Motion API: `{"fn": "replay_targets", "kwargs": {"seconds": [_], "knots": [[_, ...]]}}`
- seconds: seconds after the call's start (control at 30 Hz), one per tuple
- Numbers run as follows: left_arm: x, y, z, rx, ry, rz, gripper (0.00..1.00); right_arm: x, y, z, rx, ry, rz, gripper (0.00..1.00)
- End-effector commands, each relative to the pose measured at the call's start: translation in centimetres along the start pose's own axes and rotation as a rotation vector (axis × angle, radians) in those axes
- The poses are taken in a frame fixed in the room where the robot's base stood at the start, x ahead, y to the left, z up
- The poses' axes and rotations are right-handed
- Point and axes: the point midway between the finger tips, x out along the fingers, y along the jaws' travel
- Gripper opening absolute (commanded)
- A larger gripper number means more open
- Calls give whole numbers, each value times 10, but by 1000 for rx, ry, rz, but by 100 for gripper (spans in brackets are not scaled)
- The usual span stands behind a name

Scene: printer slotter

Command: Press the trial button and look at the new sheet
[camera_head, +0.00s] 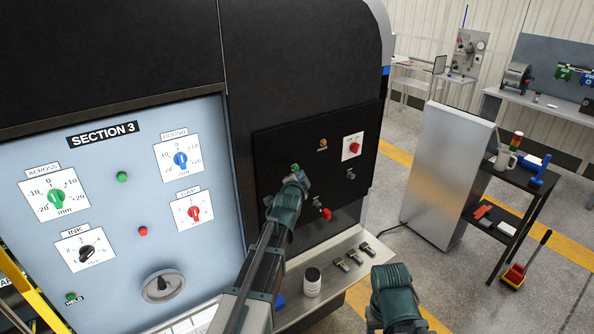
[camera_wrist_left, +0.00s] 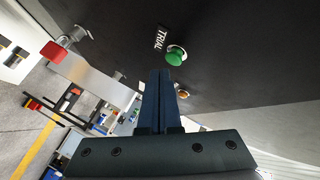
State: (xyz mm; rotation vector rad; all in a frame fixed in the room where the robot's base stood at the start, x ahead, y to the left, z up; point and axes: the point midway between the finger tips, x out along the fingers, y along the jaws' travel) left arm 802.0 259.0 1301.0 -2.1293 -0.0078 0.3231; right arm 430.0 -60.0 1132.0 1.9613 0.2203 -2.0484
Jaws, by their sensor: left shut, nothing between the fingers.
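The green trial button (camera_wrist_left: 176,55) sits beside the white word TRIAL (camera_wrist_left: 160,38) on a dark panel in the left wrist view. In the head view, the button (camera_head: 295,167) shows as a small green spot just above my left gripper (camera_head: 301,177). My left gripper (camera_wrist_left: 160,74) is shut and empty, its fingertips close to the button. I cannot tell whether they touch it. My right gripper (camera_head: 390,285) is at the bottom of the head view; its fingers cannot be made out. I see no printed sheet clearly in either view.
Left of the black panel (camera_head: 262,150) is the pale SECTION 3 panel (camera_head: 105,185) with several dials. A red knob (camera_head: 325,214) is close right of my left gripper. A ledge below holds a white jar (camera_head: 312,281). A grey cabinet (camera_head: 447,170) stands at right.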

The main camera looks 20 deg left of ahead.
Motion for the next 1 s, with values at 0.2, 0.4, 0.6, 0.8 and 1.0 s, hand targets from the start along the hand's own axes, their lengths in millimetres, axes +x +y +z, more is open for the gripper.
{"fn": "replay_targets", "kwargs": {"seconds": [0.2,0.4,0.6,0.8,1.0], "knots": [[-9,6,-6,2,1,1,0,0,0,0,0,0,0,55],[-23,16,-16,1,1,1,0,0,0,0,0,0,0,55],[-33,24,-24,1,1,1,0,0,0,0,0,0,0,55],[-35,26,-25,0,0,0,0,0,0,0,0,0,0,55],[-35,25,-25,0,0,0,0,0,0,0,0,0,0,55]]}}
